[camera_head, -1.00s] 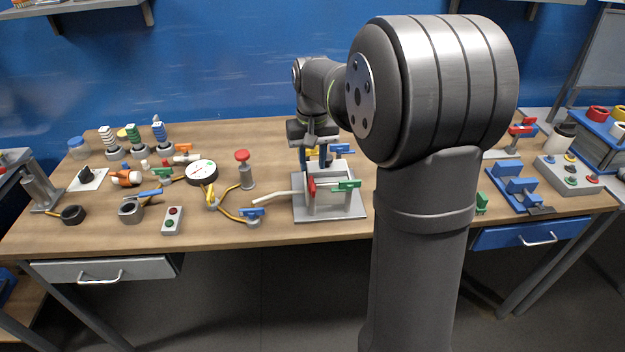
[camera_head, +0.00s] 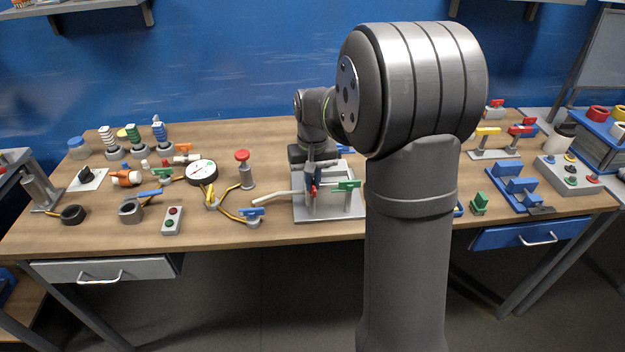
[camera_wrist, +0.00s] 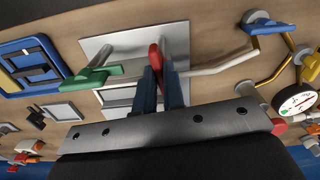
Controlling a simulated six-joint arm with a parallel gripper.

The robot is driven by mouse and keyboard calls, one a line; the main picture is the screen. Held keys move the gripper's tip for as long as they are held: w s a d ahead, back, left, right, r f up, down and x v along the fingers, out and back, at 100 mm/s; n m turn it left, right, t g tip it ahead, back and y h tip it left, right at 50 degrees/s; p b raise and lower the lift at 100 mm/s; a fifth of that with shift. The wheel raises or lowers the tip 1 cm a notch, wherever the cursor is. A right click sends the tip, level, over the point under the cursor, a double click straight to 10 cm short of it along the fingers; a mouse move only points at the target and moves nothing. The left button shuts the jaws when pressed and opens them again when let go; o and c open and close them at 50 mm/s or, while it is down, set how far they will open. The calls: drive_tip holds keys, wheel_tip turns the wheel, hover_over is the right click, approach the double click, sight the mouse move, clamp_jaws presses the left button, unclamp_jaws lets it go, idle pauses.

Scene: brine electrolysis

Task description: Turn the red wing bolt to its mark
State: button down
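The red wing bolt (camera_wrist: 155,57) sits on the grey fixture on the metal plate (camera_wrist: 105,45). In the head view a small part of the red wing bolt (camera_head: 314,190) shows beside my blue fingers. My gripper (camera_wrist: 160,72) points down at it in the wrist view. The two blue fingertips stand close together, with the red wing at and partly between them. I cannot tell whether they press on it. In the head view my gripper (camera_head: 313,180) is low over the fixture. The mark is not distinguishable; the fingers hide part of the bolt.
A green handle (camera_head: 347,185) stands to the right of the bolt on the same fixture. A red-topped post (camera_head: 243,170) and a gauge (camera_head: 201,172) are farther left. The table's front strip is clear.

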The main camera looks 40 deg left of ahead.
drive_tip(key=shift+m, duration=0.7)
drive_tip(key=c, duration=1.5)
unclamp_jaws()
drive_tip(key=shift+r, duration=0.1)
wheel_tip(320, 180, up, 17)
drive_tip(key=shift+r, duration=0.15)
wheel_tip(320, 180, down, 18)
drive_tip(key=shift+r, duration=0.25)
